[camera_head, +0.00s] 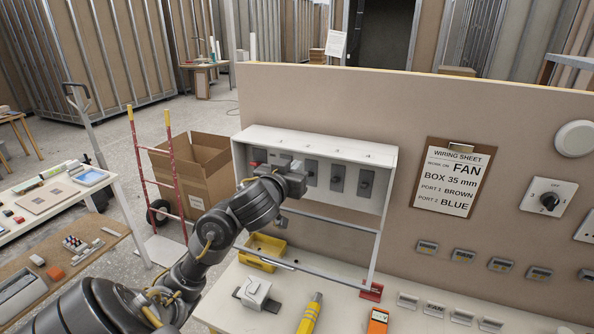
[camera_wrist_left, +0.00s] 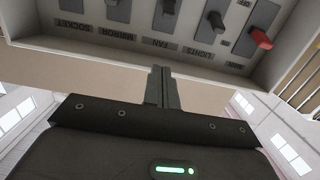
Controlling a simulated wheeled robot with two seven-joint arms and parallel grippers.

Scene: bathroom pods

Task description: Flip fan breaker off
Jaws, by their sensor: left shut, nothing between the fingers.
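The white breaker box (camera_head: 385,155) is mounted on the tan panel, with a row of grey breakers in it. In the left wrist view the fan breaker (camera_wrist_left: 165,20) sits above its FAN label (camera_wrist_left: 160,43), its top cut off by the frame edge. I cannot tell its lever position. In the head view it is the middle breaker (camera_head: 310,171). My left gripper (camera_head: 296,178) is in front of the box, partly covering the breakers on the left. In the wrist view its fingers (camera_wrist_left: 161,75) are shut and empty, below the FAN label, with no visible contact. My right gripper is out of view.
The lights breaker (camera_wrist_left: 213,25) and a red-levered breaker (camera_wrist_left: 260,38) flank the fan breaker on one side, the mirror breaker (camera_wrist_left: 118,10) on the other. A yellow bin (camera_head: 262,250) and tools lie on the bench.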

